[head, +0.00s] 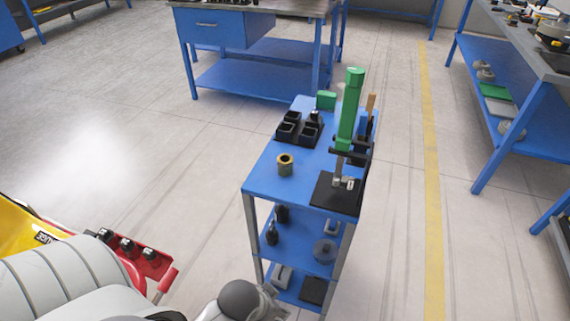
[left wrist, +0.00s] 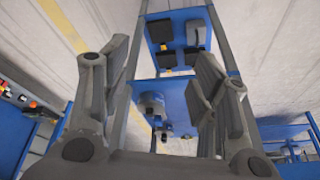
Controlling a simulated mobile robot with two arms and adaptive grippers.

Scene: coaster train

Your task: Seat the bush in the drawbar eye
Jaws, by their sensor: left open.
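The bush (head: 285,165) is a short olive-brass flanged ring. It stands upright on the blue cart top (head: 262,182), left of the green press (head: 351,110). A small grey metal piece, perhaps the drawbar eye (head: 346,183), is at the black plate (head: 334,196) under the press; its bore is too small to make out. My left gripper (left wrist: 158,75) is open and empty in the left wrist view, its two fingers wide apart with blue shelves beyond. I cannot make out its fingers in the head view. My right gripper is not in view.
Black bins (head: 300,128) and a green box (head: 326,100) stand at the cart's back. Lower shelves (head: 285,247) hold parts. A blue workbench (head: 235,28) is behind, a blue rack (head: 520,110) at right. A yellow-and-red body (head: 142,262) is at lower left. Floor left of the cart is clear.

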